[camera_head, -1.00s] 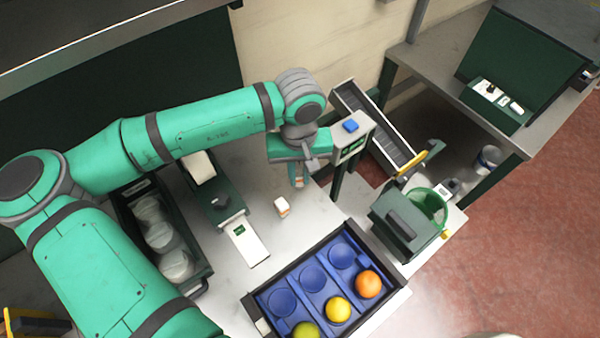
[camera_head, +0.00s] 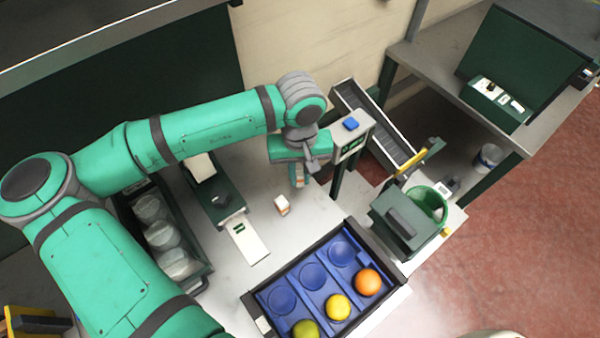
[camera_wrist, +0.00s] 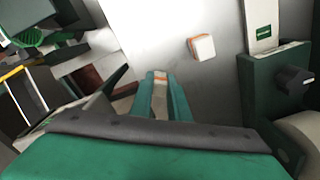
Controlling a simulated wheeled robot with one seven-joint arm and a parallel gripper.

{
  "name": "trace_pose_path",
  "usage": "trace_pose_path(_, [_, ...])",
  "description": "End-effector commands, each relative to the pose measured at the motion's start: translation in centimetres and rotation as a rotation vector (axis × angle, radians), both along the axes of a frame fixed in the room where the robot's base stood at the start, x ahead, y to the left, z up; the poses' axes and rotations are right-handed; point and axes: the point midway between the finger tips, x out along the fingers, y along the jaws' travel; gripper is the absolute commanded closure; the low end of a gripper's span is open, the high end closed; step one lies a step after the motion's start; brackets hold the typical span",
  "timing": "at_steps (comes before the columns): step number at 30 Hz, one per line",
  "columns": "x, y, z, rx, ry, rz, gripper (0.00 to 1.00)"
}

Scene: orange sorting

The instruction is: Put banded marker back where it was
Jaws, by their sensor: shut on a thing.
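My gripper (camera_head: 298,183) points down above the white table, left of the small post-mounted unit with a blue button. In the wrist view my gripper (camera_wrist: 160,78) has its teal fingers closed on a narrow white piece with an orange band, the banded marker (camera_wrist: 160,93). Much of the marker is hidden between the fingers. A second small white block with an orange band (camera_head: 282,205) stands alone on the table just left of and below the gripper. It also shows in the wrist view (camera_wrist: 203,48), apart from the fingers.
A blue-lined tray (camera_head: 281,300) with round wells holds an orange and two yellow-green fruits at the front. A green device with a white plate (camera_head: 246,242) and a dark crate of pale round things (camera_head: 190,284) are left. A green bin (camera_head: 428,203) and a chute (camera_head: 378,125) are right.

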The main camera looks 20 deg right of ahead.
Motion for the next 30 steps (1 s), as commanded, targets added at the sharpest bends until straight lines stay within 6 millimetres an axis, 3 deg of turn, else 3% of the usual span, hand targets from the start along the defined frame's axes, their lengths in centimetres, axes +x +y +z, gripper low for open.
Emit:
trace_pose_path(8, [0.01, 0.01, -0.19, 0.0, 0.0, 0.0, 1.0])
trace_pose_path(9, [0.0, 0.01, -0.19, 0.0, 0.0, 0.0, 0.82])
trace_pose_path(12, [0.01, 0.01, -0.18, 0.0, 0.0, 0.0, 0.63])
trace_pose_path(18, [0.01, 0.01, -0.18, 0.0, 0.0, 0.0, 0.63])
trace_pose_path(20, [0.01, 0.01, -0.18, 0.0, 0.0, 0.0, 0.48])
trace_pose_path(30, [0.02, 0.0, -0.07, 0.0, -0.001, 0.0, 0.47])
